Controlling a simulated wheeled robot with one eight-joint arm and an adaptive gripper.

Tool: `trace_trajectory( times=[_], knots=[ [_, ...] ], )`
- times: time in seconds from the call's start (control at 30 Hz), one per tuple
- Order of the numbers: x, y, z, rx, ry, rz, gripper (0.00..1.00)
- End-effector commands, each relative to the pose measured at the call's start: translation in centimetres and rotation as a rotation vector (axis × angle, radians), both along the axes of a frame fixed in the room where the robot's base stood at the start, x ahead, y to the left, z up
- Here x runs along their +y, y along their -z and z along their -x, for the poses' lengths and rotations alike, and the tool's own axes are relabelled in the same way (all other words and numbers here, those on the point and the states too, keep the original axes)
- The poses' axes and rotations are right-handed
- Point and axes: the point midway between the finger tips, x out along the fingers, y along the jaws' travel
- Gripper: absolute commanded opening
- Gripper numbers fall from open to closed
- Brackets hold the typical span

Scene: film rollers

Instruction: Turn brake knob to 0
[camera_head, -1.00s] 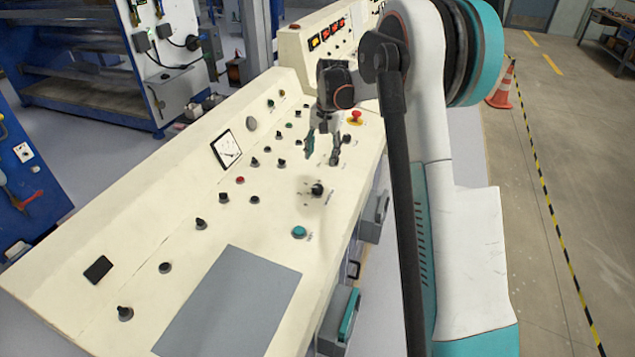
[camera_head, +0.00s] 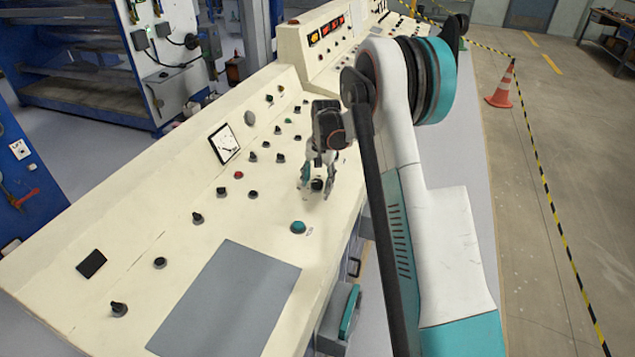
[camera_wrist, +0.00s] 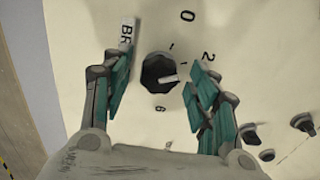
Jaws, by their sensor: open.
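The brake knob (camera_wrist: 156,70) is black and round, on the cream console. Its white pointer mark faces right in the wrist view, a little below the direction of the printed 2 (camera_wrist: 208,57). The printed 0 (camera_wrist: 187,15) is above and right of the knob. A 6 (camera_wrist: 160,109) is below it. A label (camera_wrist: 126,32) reads "BR", the rest hidden by the left finger. My gripper (camera_head: 316,190) is open over the knob, one teal finger on each side, with visible gaps in the wrist view. The right finger hides part of the dial.
Other black knobs (camera_wrist: 302,122) stand beyond the right finger. A teal button (camera_head: 298,227) is nearer on the console, and a grey plate (camera_head: 225,300) lies at its front. A gauge (camera_head: 224,143) is on the sloped panel.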

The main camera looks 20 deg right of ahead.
Motion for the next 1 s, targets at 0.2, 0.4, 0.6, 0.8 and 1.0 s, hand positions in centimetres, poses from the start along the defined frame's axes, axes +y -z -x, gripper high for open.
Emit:
trace_trajectory(
  times=[0.2, 0.4, 0.6, 0.8, 1.0],
  knots=[
    [0.03, 0.18, 0.00, 0.000, 0.000, 0.000, 0.54],
    [0.02, 0.16, 0.00, 0.000, 0.000, 0.000, 0.29],
    [0.02, 0.16, 0.00, 0.000, 0.000, 0.000, 0.10],
    [0.01, 0.16, 0.00, -0.001, -0.017, 0.001, 0.10],
    [-0.02, 0.18, 0.00, -0.007, -0.096, 0.007, 0.10]
  ],
)
